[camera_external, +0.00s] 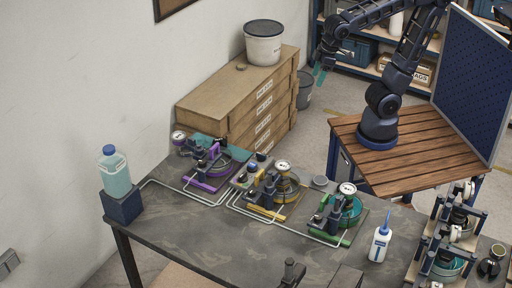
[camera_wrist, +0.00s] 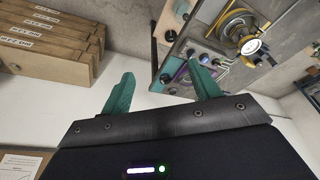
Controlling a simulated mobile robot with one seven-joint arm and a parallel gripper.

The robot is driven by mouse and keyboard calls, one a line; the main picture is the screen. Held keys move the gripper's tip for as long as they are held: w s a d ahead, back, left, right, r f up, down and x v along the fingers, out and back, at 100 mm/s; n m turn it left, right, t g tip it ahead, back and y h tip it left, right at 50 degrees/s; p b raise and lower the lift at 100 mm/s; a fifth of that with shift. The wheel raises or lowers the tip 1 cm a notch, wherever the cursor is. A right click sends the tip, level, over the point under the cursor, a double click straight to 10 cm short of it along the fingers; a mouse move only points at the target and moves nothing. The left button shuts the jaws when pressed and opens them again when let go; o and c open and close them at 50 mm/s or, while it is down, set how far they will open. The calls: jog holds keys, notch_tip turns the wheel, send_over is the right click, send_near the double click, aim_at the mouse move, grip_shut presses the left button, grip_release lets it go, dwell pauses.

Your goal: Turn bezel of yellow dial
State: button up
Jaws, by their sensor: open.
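The yellow dial (camera_external: 283,166) is a round white-faced gauge on the yellow-based mechanism, the middle one of three on the grey workbench. It also shows in the wrist view as a white-faced dial (camera_wrist: 250,46) at the upper right, beside a large yellow-rimmed wheel (camera_wrist: 238,25). Its bezel is too small to make out in detail. My gripper (camera_external: 319,76) is up in the air behind the bench, well apart from the dial. In the wrist view its teal fingers (camera_wrist: 164,84) are spread with nothing between them.
A purple mechanism (camera_external: 207,165) stands to the left and a green one (camera_external: 336,214) to the right. Pale pipes run along the bench. A white bottle (camera_external: 380,240) stands at the front right. Wooden drawers (camera_external: 240,95) with a bucket (camera_external: 263,45) stand behind the bench.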

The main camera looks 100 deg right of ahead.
jog(key=w+a+f+m+g, duration=0.2)
jog(key=w+a, duration=0.8)
jog(key=w, duration=0.1)
jog(key=m+g, duration=0.1)
jog(key=m, duration=0.1)
send_over(283, 165)
notch_tip(283, 165, down, 6)
jog(key=shift+y, duration=0.3)
notch_tip(283, 165, down, 11)
jog(key=c, duration=0.7)
